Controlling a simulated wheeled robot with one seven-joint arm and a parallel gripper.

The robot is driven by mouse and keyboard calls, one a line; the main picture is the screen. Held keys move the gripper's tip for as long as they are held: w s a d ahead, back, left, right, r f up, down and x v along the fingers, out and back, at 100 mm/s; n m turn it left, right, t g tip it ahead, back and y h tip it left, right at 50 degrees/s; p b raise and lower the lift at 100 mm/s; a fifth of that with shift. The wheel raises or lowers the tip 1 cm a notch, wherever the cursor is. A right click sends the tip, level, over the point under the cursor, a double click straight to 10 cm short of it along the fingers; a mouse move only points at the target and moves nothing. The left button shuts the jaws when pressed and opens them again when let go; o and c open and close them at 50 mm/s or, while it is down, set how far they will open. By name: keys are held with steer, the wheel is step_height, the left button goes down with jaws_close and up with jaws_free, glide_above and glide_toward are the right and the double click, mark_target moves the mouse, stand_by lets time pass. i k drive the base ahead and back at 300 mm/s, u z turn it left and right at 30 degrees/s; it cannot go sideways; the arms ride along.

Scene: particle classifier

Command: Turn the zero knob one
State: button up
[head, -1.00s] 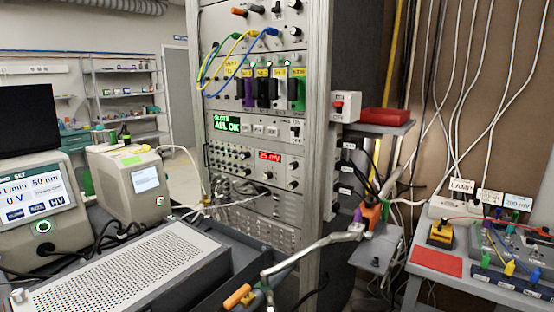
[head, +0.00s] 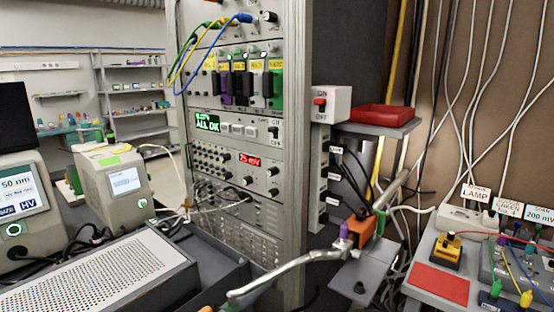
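An instrument rack (head: 296,150) stands upright in the middle of the head view. One of its panels has a red display (head: 249,160) reading about 25 mV, with black knobs (head: 272,171) on its right side. More knobs are on the panels above and below. The labels are too small to tell which knob is zero knob one. My arm (head: 290,270) reaches in from the bottom to the right of the rack. Its far end, with orange and purple parts (head: 368,230), is apart from the knobs on the rack's front. My gripper's fingers cannot be made out clearly.
A white ON/OFF switch box (head: 335,103) and a red tray (head: 382,117) are right of the rack. A perforated grey case (head: 90,280) fills the lower left. A bench with a red mat (head: 440,284) and hanging cables are at the right.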

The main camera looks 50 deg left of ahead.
mark_target(226, 157)
steer(key=z, duration=0.1)
steer(key=k, duration=1.7)
steer(key=u, duration=1)
steer(key=i, duration=1)
